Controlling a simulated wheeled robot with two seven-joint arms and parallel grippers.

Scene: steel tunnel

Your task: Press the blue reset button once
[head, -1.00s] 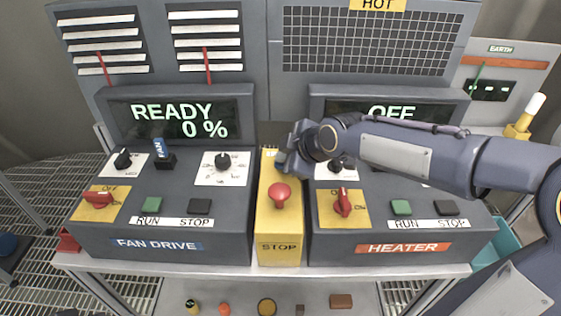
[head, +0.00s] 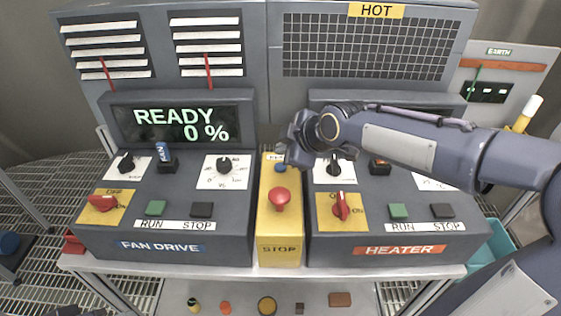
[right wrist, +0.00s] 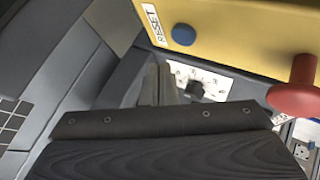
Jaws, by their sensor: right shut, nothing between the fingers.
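The blue reset button (head: 280,168) sits near the top of the yellow panel (head: 266,215), above the red mushroom stop button (head: 282,198). In the right wrist view the blue button (right wrist: 183,34) stands beside the RESET label, with nothing covering it. My right gripper (head: 290,150) is shut and empty, close to the upper right of the blue button in the head view. In the right wrist view its fingers (right wrist: 167,84) are below the button in the picture, apart from it. My left gripper is not in view.
The fan drive console (head: 150,215) is left of the yellow panel and its display reads READY 0 %. The heater console (head: 400,225) is on the right, with my right arm across its display. The red stop button stands up near the gripper.

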